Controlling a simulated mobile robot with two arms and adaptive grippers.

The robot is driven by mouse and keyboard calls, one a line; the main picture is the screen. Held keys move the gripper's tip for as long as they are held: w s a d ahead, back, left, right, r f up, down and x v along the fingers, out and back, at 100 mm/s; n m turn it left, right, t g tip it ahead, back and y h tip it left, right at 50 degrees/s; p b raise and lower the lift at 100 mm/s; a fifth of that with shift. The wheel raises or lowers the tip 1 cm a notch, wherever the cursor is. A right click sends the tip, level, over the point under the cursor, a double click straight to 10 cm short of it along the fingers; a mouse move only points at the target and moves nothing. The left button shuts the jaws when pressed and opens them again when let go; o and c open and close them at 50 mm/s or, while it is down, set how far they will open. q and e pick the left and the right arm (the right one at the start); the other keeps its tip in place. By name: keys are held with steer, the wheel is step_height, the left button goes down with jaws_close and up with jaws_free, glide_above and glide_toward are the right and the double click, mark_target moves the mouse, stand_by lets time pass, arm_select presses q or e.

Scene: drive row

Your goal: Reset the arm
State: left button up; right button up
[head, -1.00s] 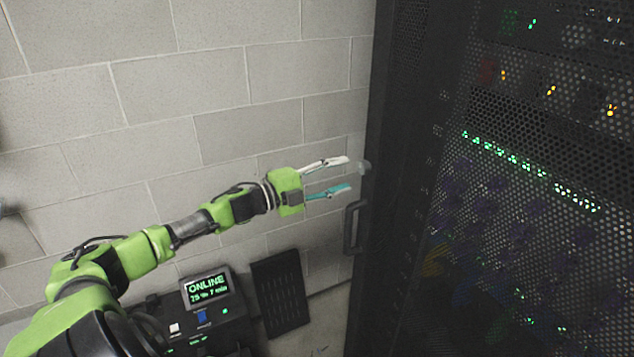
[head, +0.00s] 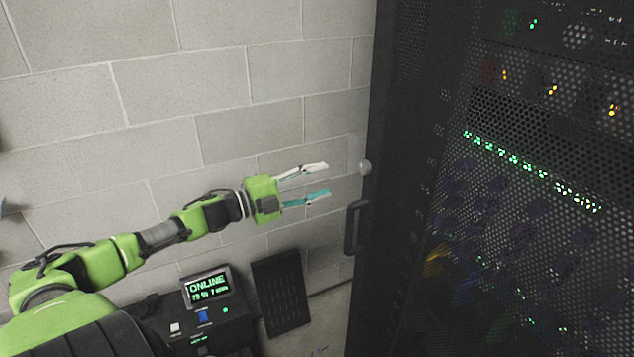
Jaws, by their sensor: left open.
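My left arm comes in from the lower left in the head view, green with black joints. My left gripper (head: 314,181) is open and empty, with one white finger and one teal finger pointing right. My right gripper is not in view.
A dark server rack (head: 400,200) with a perforated door fills the right side. Its black handle (head: 354,227) sticks out at the edge. A unit with an "ONLINE" screen (head: 206,288) and a black slotted panel (head: 281,294) stand below. The grey block wall (head: 230,90) is behind.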

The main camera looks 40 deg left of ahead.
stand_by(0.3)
